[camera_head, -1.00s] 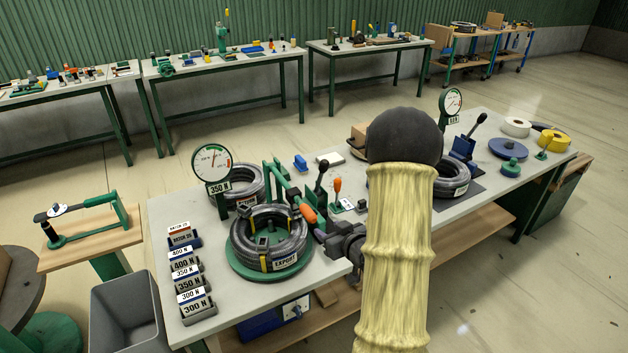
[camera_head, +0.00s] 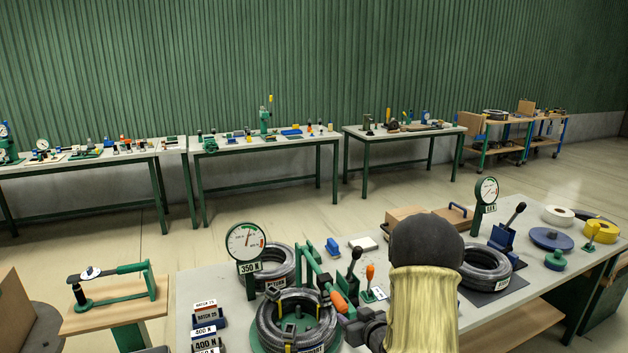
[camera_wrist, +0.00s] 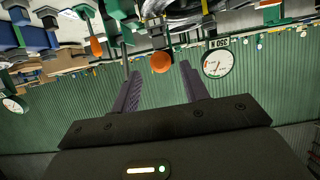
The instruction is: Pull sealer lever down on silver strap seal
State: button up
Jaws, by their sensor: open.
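A hose coil tagged EXPORT (camera_head: 268,318) lies on a green round stand at the near edge of the bench. A green bar-frame tool (camera_head: 312,262) reaches over it and ends in an orange grip (camera_head: 340,301). My gripper (camera_head: 364,326) is beside this grip, at its lower right. In the wrist view, my gripper (camera_wrist: 159,68) is open, and a round orange end (camera_wrist: 161,63) shows in the gap between the fingertips, with no clear contact. I cannot make out the silver strap seal.
A 350 N dial (camera_head: 245,241) and the RETURN coil (camera_head: 282,262) are behind. Another coil (camera_head: 487,266) lies to the right. Weight blocks (camera_head: 208,315) sit at left.

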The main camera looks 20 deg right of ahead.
aim_at(345, 311)
jog(key=shift+x, duration=1.75)
jog(key=shift+w+f+b, duration=0.1)
jog(key=shift+w+b, duration=0.1)
jog(key=shift+b, duration=0.1)
jog(key=shift+c, duration=0.3)
